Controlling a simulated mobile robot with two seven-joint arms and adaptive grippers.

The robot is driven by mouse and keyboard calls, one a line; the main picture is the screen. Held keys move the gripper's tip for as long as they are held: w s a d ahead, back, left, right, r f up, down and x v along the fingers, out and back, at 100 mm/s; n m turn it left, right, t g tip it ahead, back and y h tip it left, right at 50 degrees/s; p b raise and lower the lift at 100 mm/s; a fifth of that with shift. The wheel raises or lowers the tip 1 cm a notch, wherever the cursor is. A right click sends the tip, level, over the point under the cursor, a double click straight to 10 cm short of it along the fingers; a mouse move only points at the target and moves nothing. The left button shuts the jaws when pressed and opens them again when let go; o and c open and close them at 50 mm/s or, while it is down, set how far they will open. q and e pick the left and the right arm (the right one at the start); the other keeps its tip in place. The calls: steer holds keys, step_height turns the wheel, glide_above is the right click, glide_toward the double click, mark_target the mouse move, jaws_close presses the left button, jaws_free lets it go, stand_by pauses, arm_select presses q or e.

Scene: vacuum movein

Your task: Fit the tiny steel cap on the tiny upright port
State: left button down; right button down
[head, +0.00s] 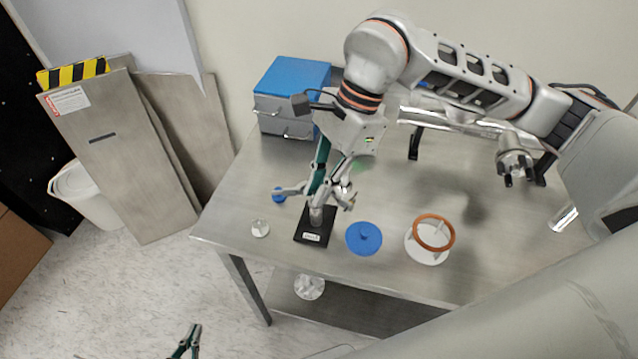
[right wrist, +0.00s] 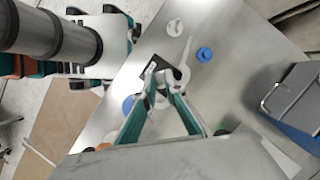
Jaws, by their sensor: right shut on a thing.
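My right gripper (head: 318,203) points down over a black base plate (head: 313,238) with a white label, near the table's front edge. A small grey metal cylinder (head: 316,217) stands upright between the fingertips and the plate. I cannot tell where the steel cap ends and the port begins, or whether they touch. In the right wrist view, the fingertips (right wrist: 158,73) are closed together above the black plate (right wrist: 153,66), with the held piece mostly hidden. My left gripper (head: 190,340) is low at the bottom edge, away from the table, with its fingers apart and empty.
On the steel table (head: 235,205) are a white knobbed disc (head: 260,229), a small blue piece (head: 279,195), a blue knobbed disc (head: 363,239) and a white stand with an orange ring (head: 447,247). A blue-topped grey drawer box (head: 290,80) stands behind.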

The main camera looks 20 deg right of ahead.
steer(key=c, duration=2)
jaws_free()
steer(key=v, duration=1.2)
steer(key=shift+d, duration=0.1)
